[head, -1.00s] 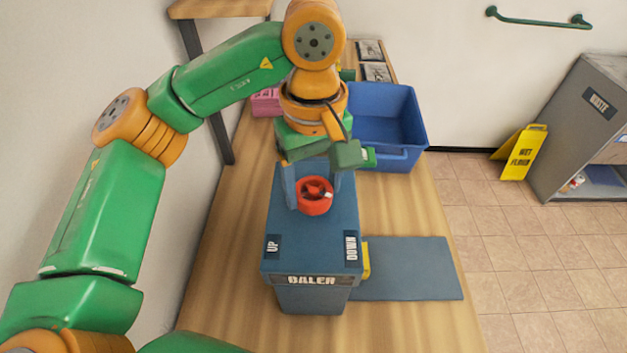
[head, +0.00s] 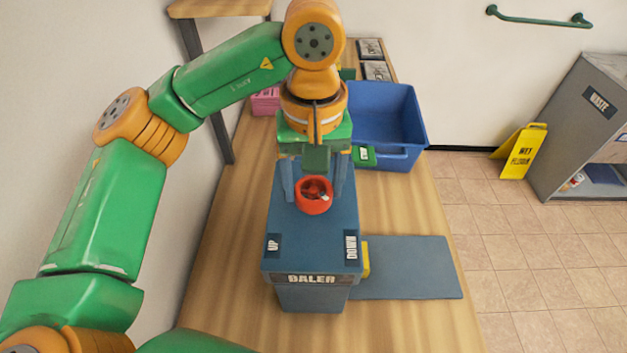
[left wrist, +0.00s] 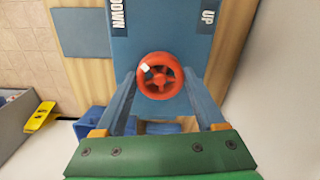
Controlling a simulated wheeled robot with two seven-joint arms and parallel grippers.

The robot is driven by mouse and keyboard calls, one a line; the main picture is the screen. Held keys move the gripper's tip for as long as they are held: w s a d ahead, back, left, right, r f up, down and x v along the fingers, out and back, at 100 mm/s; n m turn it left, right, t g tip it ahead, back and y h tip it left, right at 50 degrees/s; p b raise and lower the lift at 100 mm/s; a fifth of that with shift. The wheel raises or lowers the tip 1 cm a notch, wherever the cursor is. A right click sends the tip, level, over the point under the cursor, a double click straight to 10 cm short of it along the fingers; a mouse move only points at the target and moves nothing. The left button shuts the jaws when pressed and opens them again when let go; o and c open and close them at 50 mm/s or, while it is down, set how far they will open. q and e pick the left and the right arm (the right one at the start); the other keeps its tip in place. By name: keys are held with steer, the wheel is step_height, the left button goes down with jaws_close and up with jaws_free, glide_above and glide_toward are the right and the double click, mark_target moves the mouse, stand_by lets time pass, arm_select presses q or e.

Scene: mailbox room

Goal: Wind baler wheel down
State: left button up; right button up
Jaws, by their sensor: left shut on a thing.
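The baler (head: 300,240) is a blue box on the wooden table, marked UP on its left and DOWN on its right in the head view. Its red spoked wheel (head: 314,201) sits on top, towards the far end, with a small pale mark on its rim. My left gripper (head: 315,192) comes down over the wheel, one blue finger on each side, and is shut on it. In the left wrist view the wheel (left wrist: 160,75) lies between the two fingers, its face in plain sight. My right gripper is not in view.
A blue bin (head: 385,120) stands behind the baler, near my left wrist. A flat blue-grey plate (head: 410,268) lies right of the baler. A pink item (head: 265,101) is at the back left. A yellow wet-floor sign (head: 520,152) and a grey waste cabinet (head: 580,130) stand on the floor.

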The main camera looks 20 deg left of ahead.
mark_target(314, 188)
arm_select(q)
steer(key=o, duration=1.3)
steer(key=shift+o, duration=0.2)
step_height(314, 188, up, 7)
steer(key=shift+r+p, duration=0.1)
steer(key=shift+p, duration=0.45)
steer(key=shift+w, duration=0.1)
